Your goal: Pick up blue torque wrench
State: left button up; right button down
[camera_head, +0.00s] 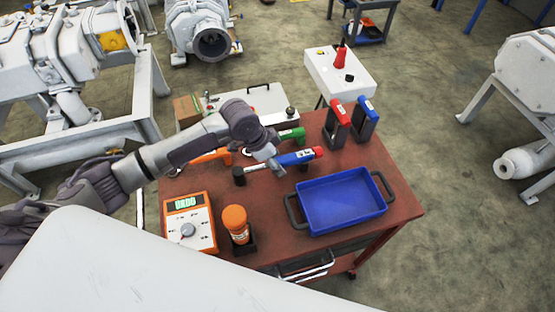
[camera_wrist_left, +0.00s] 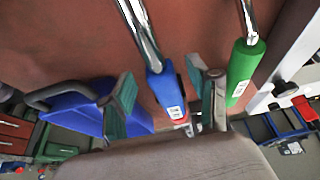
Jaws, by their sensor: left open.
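The blue torque wrench (camera_head: 296,158) lies on the red-brown cart top, with a blue handle, a red end and a metal shaft pointing left. My left gripper (camera_head: 275,168) is open over the wrench, near where handle and shaft meet. In the left wrist view the blue handle (camera_wrist_left: 166,92) shows between the two spread fingers of the gripper (camera_wrist_left: 162,85), nearer the right finger. Whether the fingers reach down beside the handle is hard to tell. My right gripper is not in view.
A green-handled wrench (camera_head: 291,134) lies just behind, also in the wrist view (camera_wrist_left: 243,70). An orange-handled wrench (camera_head: 212,155) lies left. A blue tray (camera_head: 345,203), an orange meter (camera_head: 189,222) and an orange-capped bottle (camera_head: 235,222) stand in front. Red and blue upright holders (camera_head: 338,124) stand behind.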

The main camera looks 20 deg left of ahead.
pick_arm(q)
jog(key=shift+x, duration=0.9)
jog(key=shift+a+r, duration=0.1)
grip_shut()
